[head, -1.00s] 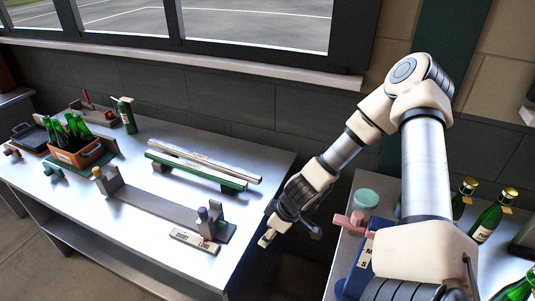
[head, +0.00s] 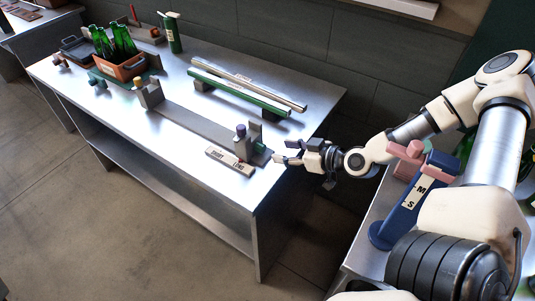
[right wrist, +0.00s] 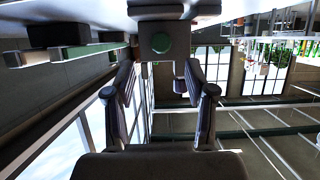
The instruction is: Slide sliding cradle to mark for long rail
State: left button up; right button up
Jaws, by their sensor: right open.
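The sliding cradle (head: 243,146), a grey upright with a purple-topped post, stands at the right end of a long grey rail bed on the metal bench. A white label plate (head: 230,160) with SHORT and LONG markings lies in front of it. My right gripper (head: 279,160) is open and empty at the bench's right end, just right of the cradle; I cannot tell whether they touch. In the right wrist view, a dark block with a round green face (right wrist: 160,43) shows beyond the open fingers (right wrist: 160,75). My left gripper is out of view.
A second upright (head: 149,93) stands at the rail bed's far left end. A green rail (head: 238,94) and a pale bar (head: 250,84) lie behind. A crate of green bottles (head: 122,68) is at left. A blue M/S stand (head: 405,210) is near my arm.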

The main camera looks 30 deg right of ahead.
aim_at(264, 149)
jog(key=b+x, duration=0.3)
jog(key=x, duration=0.2)
jog(key=shift+w+a+f, duration=0.1)
jog(key=shift+f, duration=0.2)
jog(key=shift+w+a+f, duration=0.1)
jog(key=shift+w+a, duration=0.2)
jog(key=shift+w, duration=0.3)
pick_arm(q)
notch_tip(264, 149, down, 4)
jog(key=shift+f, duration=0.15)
